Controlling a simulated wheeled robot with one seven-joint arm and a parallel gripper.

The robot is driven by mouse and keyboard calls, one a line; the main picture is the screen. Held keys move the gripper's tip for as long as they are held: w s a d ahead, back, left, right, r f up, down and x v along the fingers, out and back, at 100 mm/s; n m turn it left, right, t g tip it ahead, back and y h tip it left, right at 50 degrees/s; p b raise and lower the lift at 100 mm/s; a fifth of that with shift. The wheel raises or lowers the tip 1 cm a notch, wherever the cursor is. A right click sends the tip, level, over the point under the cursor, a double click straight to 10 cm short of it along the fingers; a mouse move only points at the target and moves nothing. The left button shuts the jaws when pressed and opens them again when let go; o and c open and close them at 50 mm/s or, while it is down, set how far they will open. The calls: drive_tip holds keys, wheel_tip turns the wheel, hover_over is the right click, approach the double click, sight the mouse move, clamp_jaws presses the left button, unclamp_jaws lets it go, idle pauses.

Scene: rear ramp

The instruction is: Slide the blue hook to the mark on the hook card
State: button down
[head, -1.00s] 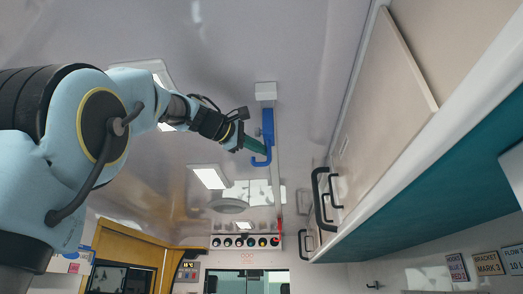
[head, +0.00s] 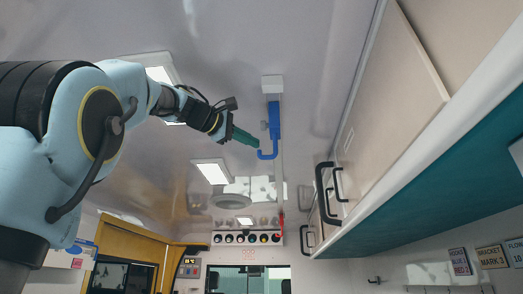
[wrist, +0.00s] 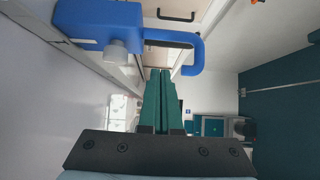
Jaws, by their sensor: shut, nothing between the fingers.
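The blue hook (head: 274,122) hangs from a pale rail (head: 280,185) on the ceiling, near the rail's white end block (head: 272,85). Its lower end curls to the left. In the wrist view the hook (wrist: 100,22) fills the upper left, with its curled arm reaching right above my fingertips and a grey knob on its body. My gripper (head: 257,143) has green fingers, shut and empty, just left of the hook's curl; whether they touch it I cannot tell. A small card reading "HOOK BLUE" (head: 459,262) is on the right wall; its number is hard to read.
A red piece (head: 281,229) sits farther along the rail. Cards reading "BRACKET MARK 3" (head: 491,257) and "FLOW 10" (head: 515,250) are beside the hook card. An overhead cabinet (head: 400,110) with black handles is on the right. Ceiling lights (head: 212,171) lie left of the rail.

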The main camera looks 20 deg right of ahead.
drive_tip(key=shift+b+v, duration=0.4)
drive_tip(key=shift+v, duration=1.65)
drive_tip(key=shift+w, duration=0.1)
